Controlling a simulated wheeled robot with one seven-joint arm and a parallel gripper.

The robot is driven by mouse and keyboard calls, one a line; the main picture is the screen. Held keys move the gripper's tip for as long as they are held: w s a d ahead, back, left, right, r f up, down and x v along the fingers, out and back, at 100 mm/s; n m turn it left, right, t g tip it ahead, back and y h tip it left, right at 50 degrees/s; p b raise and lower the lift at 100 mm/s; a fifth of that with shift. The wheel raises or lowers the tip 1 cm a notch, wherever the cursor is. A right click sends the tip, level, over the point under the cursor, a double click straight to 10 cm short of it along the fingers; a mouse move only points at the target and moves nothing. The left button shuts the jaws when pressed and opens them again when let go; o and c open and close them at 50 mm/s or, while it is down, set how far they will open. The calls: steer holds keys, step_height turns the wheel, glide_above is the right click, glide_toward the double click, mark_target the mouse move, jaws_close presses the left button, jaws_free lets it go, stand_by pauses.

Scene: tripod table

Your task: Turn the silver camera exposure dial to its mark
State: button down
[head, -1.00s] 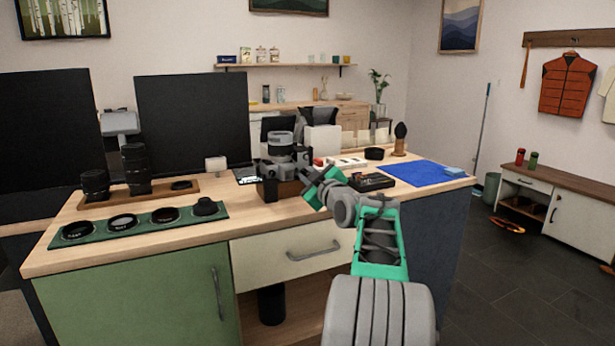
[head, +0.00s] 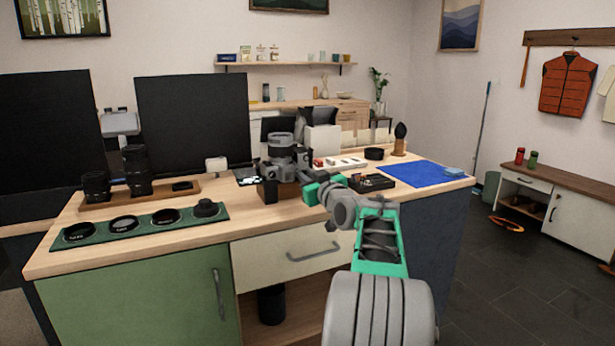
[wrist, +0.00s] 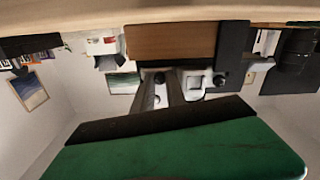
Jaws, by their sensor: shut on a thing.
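The dark and silver camera (head: 283,160) sits on a wooden stand on the workbench, with its lens pointing up. My gripper (head: 302,174) is at the camera's right side, its green body turned edge-on. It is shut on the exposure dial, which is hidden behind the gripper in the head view. The dial's mark cannot be made out. In the wrist view, which is upside down, grey fingers (wrist: 162,90) reach in beside the stand's wooden block (wrist: 172,41).
The workbench (head: 240,222) also holds a green lens mat (head: 145,231), a wooden lens tray (head: 160,191), a black box (head: 371,183) and a blue cloth (head: 420,174). The black box is close to my wrist. Bare wood lies in front of the camera.

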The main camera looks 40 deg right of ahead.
steer(key=c, duration=1.3)
jaws_free()
steer(key=shift+c, duration=0.2)
